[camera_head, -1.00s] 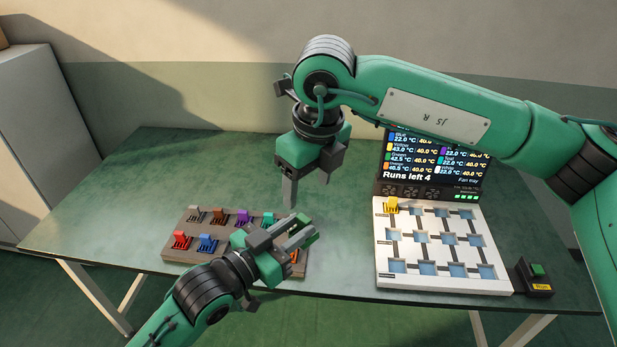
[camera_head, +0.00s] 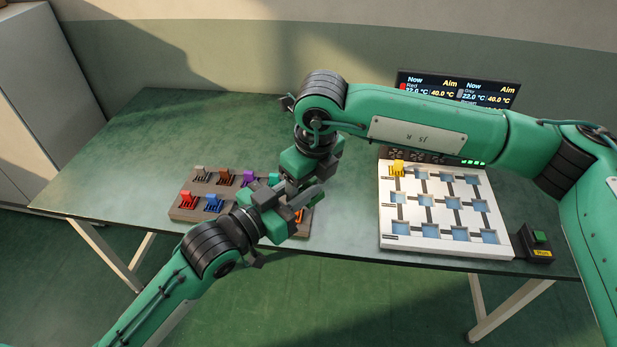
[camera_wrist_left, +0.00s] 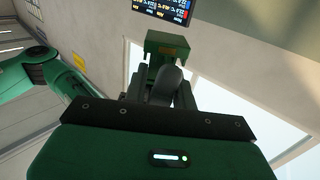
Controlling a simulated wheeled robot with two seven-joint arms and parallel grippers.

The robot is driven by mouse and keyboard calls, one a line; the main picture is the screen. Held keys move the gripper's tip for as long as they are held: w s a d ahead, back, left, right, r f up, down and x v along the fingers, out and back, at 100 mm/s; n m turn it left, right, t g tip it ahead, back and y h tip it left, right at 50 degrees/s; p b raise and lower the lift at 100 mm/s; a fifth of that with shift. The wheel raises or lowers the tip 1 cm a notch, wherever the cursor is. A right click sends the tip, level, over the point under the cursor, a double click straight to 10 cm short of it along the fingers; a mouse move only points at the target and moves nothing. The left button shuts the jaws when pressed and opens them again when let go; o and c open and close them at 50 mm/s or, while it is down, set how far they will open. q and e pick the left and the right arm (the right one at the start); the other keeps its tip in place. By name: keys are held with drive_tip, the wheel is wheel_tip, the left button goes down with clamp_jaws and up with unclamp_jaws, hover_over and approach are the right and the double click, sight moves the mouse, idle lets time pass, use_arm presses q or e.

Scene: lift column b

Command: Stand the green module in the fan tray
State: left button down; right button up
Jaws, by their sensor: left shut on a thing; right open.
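My left gripper (camera_head: 289,208) is shut on the green module (camera_wrist_left: 166,44), which shows beyond the fingers in the left wrist view. In the head view the module is mostly hidden where the two grippers overlap. My right gripper (camera_head: 306,194) is open, right over the left gripper; whether it touches the module I cannot tell. The white fan tray (camera_head: 388,222) lies on the table to the right, with rows of blue-bottomed slots. A yellow module (camera_head: 397,169) stands in its back left slot; the other visible slots look empty.
A brown rack (camera_head: 180,214) left of the grippers holds grey, brown, purple, teal, red, blue and orange modules. A display (camera_head: 490,84) stands behind the tray, partly covered by my right arm. A black run box (camera_head: 535,243) stands right of the tray.

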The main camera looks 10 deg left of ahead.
drive_tip(key=shift+c, duration=0.2)
drive_tip(key=c, duration=1)
use_arm(q)
drive_tip(key=c, duration=1.1)
unclamp_jaws()
use_arm(e)
drive_tip(key=shift+c, duration=0.2)
use_arm(q)
drive_tip(key=shift+o, duration=0.2)
drive_tip(key=shift+s, duration=0.1)
